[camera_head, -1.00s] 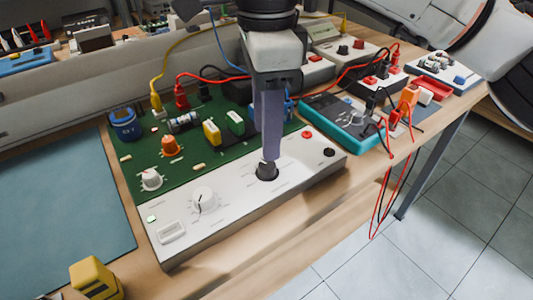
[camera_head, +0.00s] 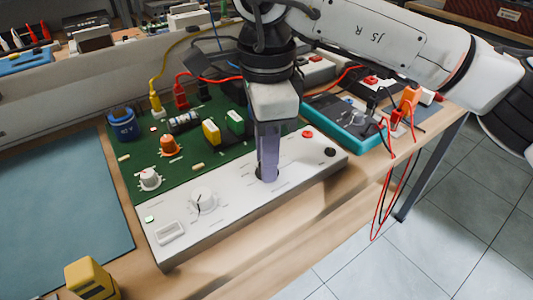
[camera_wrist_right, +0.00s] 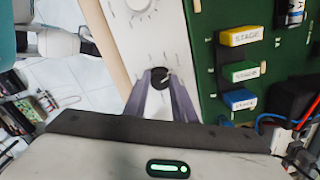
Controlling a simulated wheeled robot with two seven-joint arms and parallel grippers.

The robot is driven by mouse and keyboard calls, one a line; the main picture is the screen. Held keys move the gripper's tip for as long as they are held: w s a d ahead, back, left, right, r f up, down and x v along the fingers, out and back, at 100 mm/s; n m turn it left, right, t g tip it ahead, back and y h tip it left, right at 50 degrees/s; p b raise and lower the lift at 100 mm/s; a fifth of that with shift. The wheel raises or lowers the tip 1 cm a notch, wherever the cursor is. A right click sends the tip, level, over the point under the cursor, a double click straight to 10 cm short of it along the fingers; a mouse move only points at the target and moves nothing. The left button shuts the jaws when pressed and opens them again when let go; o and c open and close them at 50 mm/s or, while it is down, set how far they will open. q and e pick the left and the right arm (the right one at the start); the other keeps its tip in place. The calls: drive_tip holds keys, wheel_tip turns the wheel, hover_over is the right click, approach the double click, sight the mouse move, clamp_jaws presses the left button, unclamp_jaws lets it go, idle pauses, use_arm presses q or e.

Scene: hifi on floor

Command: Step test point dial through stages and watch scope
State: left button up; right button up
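The white control panel (camera_head: 220,208) lies along the front of a green circuit board (camera_head: 190,140). Its black dial (camera_head: 267,174) is partly hidden by my right gripper (camera_head: 268,168). The dial (camera_wrist_right: 159,77) shows clearly in the wrist view, between the tips of the two purple fingers (camera_wrist_right: 158,82). The fingers stand apart on either side of it; whether they touch it is unclear. A white knob (camera_head: 203,200) and a lit green light (camera_head: 149,219) are on the panel's left. No scope screen is clearly seen. My left gripper is out of view.
A teal-edged meter (camera_head: 350,125) with red and black leads lies to the right, and leads hang over the table edge. A yellow block (camera_head: 90,277) stands at the front left. The blue mat (camera_head: 60,205) is clear. Coloured blocks and cables stand on the board behind the panel.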

drive_tip(key=shift+m, duration=0.3)
drive_tip(key=m, duration=0.3)
drive_tip(key=shift+m, duration=0.3)
drive_tip(key=shift+m+b, duration=0.4)
drive_tip(key=shift+m, duration=1.4)
drive_tip(key=shift+r, duration=0.1)
drive_tip(key=o, duration=1.1)
